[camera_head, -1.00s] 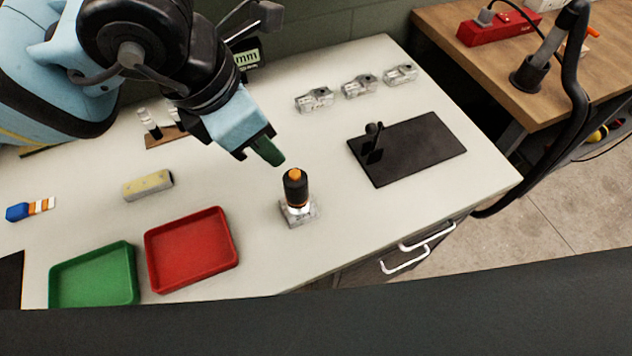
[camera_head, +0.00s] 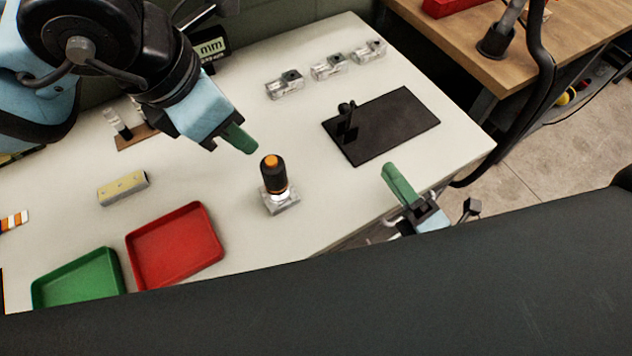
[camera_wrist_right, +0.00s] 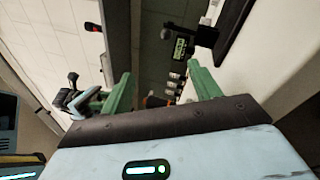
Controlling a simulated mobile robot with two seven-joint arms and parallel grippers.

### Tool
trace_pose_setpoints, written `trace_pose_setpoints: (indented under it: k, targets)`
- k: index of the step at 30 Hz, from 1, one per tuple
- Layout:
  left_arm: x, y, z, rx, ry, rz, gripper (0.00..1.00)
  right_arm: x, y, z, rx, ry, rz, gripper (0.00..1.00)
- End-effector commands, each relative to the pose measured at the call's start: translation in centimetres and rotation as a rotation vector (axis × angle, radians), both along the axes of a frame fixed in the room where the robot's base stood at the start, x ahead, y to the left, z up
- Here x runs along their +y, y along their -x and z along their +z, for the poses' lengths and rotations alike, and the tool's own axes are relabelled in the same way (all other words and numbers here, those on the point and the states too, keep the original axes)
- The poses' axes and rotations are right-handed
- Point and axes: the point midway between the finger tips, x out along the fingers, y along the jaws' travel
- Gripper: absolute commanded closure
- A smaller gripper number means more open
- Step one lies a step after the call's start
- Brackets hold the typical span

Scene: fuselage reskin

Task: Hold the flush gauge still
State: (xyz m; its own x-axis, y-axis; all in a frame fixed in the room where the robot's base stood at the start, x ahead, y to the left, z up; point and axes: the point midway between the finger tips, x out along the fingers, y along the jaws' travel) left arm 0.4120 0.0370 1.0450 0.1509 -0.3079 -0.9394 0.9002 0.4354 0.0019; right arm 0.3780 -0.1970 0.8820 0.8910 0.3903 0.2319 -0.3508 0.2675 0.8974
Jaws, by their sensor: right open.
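A black upright cylinder with an orange top, which I take for the flush gauge (camera_head: 274,178), stands on a small silvery metal block (camera_head: 281,202) on the pale bench. My left gripper (camera_head: 240,138) is just behind and to the left of it, its green fingertips apart from the gauge. I see the left fingers edge-on, so their gap is hidden. My right gripper (camera_head: 402,187) is near the front edge of the bench, right of the gauge and well apart from it. In the right wrist view its two green fingers (camera_wrist_right: 163,88) stand apart with nothing gripped between them.
A red tray (camera_head: 176,246) and a green tray (camera_head: 78,279) lie at the front left. A yellowish block (camera_head: 123,188) lies behind them. A black plate (camera_head: 400,125) with a small upright part lies right. Several metal blocks (camera_head: 329,67) stand in a row behind.

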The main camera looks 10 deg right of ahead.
Motion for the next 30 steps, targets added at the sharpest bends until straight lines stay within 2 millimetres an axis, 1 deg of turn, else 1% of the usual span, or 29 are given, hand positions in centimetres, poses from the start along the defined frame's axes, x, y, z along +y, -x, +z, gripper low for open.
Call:
trace_pose_setpoints:
  k: [1,6,9,13,16,21,30]
  targets:
    - [0.0,0.0,0.0,0.0,0.0,0.0,0.64,1.7,-0.7,0.6,-0.06,0.084,0.047,0.38]
    - [0.0,0.0,0.0,0.0,0.0,0.0,0.64,7.0,-1.7,1.2,-0.259,0.386,0.197,0.38]
    - [0.0,0.0,0.0,0.0,0.0,0.0,0.64,9.6,-2.0,1.1,-0.377,0.561,0.28,0.38]
    - [0.0,0.0,0.0,0.0,0.0,0.0,0.64,12.2,-2.2,0.4,-0.507,0.761,0.367,0.38]
    - [0.0,0.0,0.0,0.0,0.0,0.0,0.64,13.4,-2.4,-0.2,-0.583,0.877,0.417,0.38]
    - [0.0,0.0,0.0,0.0,0.0,0.0,0.64,14.3,-2.5,-1.0,-0.648,0.985,0.461,0.38]
    - [0.0,0.0,0.0,0.0,0.0,0.0,0.64,14.8,-2.7,-1.1,-0.661,1.004,0.467,0.38]
